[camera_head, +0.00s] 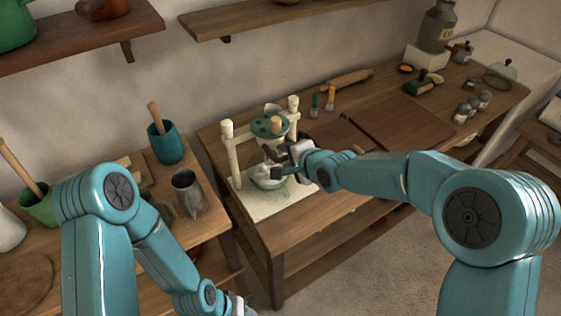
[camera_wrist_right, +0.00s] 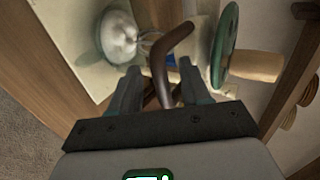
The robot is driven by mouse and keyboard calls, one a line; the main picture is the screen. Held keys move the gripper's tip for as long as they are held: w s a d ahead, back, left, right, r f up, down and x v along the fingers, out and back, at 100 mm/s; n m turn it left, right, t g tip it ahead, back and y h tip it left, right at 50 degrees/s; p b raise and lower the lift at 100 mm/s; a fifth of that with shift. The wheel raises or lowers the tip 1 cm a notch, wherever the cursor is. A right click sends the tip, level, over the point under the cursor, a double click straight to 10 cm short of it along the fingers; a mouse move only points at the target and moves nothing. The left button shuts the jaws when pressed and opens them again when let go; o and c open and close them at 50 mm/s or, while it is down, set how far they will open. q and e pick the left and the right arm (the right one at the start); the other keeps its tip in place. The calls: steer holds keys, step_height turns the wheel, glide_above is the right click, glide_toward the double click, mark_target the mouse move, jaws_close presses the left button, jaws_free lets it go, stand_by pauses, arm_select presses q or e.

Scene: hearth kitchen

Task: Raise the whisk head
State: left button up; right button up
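The whisk stand has two cream posts (camera_head: 232,155) on a pale base, with a green disc (camera_head: 268,126) and wooden knob between them. The disc also shows in the wrist view (camera_wrist_right: 224,45). Whisk wires (camera_wrist_right: 150,39) reach toward a glass bowl of white stuff (camera_head: 268,178), which also shows in the wrist view (camera_wrist_right: 118,35). My right gripper (camera_head: 285,172) is at the stand, partly hiding the whisk. In the wrist view its fingers (camera_wrist_right: 160,80) are apart, with a bent brown handle (camera_wrist_right: 160,66) between them and gaps beside it.
A brown board (camera_head: 400,128), rolling pin (camera_head: 348,78) and small jars (camera_head: 470,106) lie on the table right of the stand. A grey metal jug (camera_head: 188,193) and blue crock (camera_head: 166,145) stand on the left table. Shelves (camera_head: 270,20) hang above.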

steer(key=p+v, duration=0.2)
steer(key=v, duration=0.5)
stand_by(0.3)
